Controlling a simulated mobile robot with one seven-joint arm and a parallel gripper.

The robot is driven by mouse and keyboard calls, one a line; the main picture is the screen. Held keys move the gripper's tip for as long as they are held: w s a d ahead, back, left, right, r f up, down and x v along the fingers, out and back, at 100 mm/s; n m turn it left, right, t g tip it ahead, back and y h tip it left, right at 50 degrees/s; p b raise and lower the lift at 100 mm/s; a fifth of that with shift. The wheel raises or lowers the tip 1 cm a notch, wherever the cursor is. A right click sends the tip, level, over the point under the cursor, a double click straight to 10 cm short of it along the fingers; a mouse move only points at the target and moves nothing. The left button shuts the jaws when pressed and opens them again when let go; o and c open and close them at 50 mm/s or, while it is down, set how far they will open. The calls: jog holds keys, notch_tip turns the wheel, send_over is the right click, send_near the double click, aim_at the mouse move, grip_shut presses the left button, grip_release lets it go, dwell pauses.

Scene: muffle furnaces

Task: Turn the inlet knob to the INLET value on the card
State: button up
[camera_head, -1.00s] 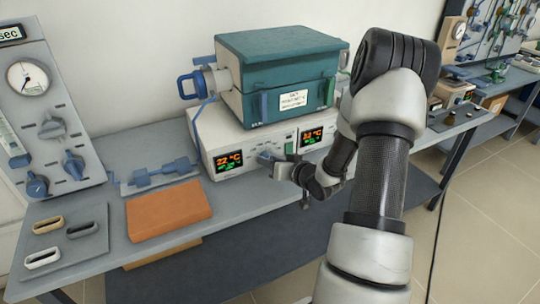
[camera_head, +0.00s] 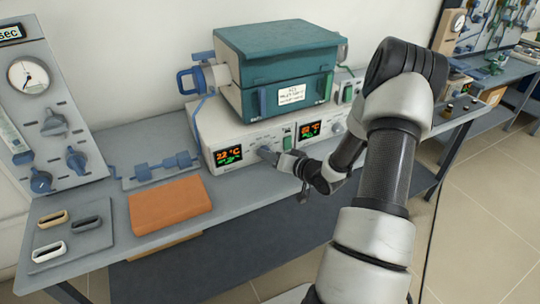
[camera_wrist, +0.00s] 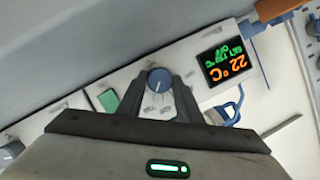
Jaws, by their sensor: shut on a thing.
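A blue knob (camera_wrist: 158,79) with a pale pointer line sits between the two fingers of my gripper (camera_wrist: 158,98) in the wrist view. My gripper (camera_head: 275,157) is shut on it, at the furnace's front panel (camera_head: 255,138). The knob lies beside the 22 °C display (camera_head: 228,155); the panel's small labels are not readable. A white card (camera_head: 291,95) is on the teal furnace's front; its print is too small to read. I cannot tell which knob is labelled inlet.
A grey gauge panel (camera_head: 62,115) with several blue knobs stands at the left. An orange block (camera_head: 170,202) and a tray (camera_head: 100,222) with small oval rings lie on the bench. A blue handle (camera_head: 187,82) sticks out at the furnace's left.

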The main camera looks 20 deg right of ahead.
jog(key=o, duration=1)
jog(key=shift+o, duration=0.2)
jog(key=p+v, duration=0.3)
jog(key=v, duration=1.4)
jog(key=shift+s, duration=0.15)
jog(key=shift+d+r, duration=0.1)
